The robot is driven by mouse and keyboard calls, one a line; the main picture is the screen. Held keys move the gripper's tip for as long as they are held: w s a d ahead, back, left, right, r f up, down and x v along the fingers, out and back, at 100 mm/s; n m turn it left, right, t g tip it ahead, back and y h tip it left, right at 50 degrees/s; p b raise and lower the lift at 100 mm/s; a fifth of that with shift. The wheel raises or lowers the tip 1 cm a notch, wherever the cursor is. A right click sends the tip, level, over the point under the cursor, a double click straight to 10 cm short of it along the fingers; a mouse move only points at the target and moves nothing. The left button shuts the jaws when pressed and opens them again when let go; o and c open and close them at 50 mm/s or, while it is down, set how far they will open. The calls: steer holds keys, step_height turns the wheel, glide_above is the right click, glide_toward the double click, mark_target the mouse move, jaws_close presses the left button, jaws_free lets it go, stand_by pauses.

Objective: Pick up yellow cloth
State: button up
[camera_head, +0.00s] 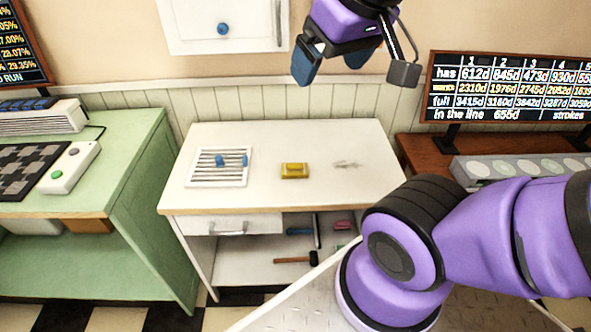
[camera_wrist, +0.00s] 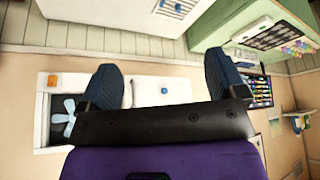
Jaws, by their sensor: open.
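A yellow folded cloth (camera_head: 294,171), small and block-shaped, lies on the top of the white table (camera_head: 350,140) near its middle. My gripper (camera_head: 335,68) is raised in the upper middle of the head view, well above and behind the cloth, near the wall. Its two blue fingers are apart with nothing between them. In the wrist view, the open fingers (camera_wrist: 165,88) frame part of a white wall cabinet. I cannot make out the cloth in the wrist view.
A white slatted rack (camera_head: 218,178) with blue pieces lies left of the cloth. A wall cabinet (camera_head: 225,22) hangs above. A green shelf unit (camera_head: 135,150) stands left, a brown desk with a screen (camera_head: 508,88) right. Tools (camera_head: 296,259) lie on the lower shelf.

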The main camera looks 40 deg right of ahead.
steer(key=shift+o, duration=0.5)
steer(key=n+g, duration=0.5)
steer(key=n, duration=0.6)
glide_above(295, 164)
step_height(295, 164, down, 35)
steer(key=f, duration=0.6)
steer(key=shift+d+f, duration=0.15)
steer(key=shift+d, duration=0.2)
steer(key=shift+w+a+f, duration=0.1)
steer(key=shift+a+f, duration=0.1)
steer(key=shift+f, duration=1.15)
steer(key=shift+a+f, duration=0.15)
steer(key=shift+f, duration=1.15)
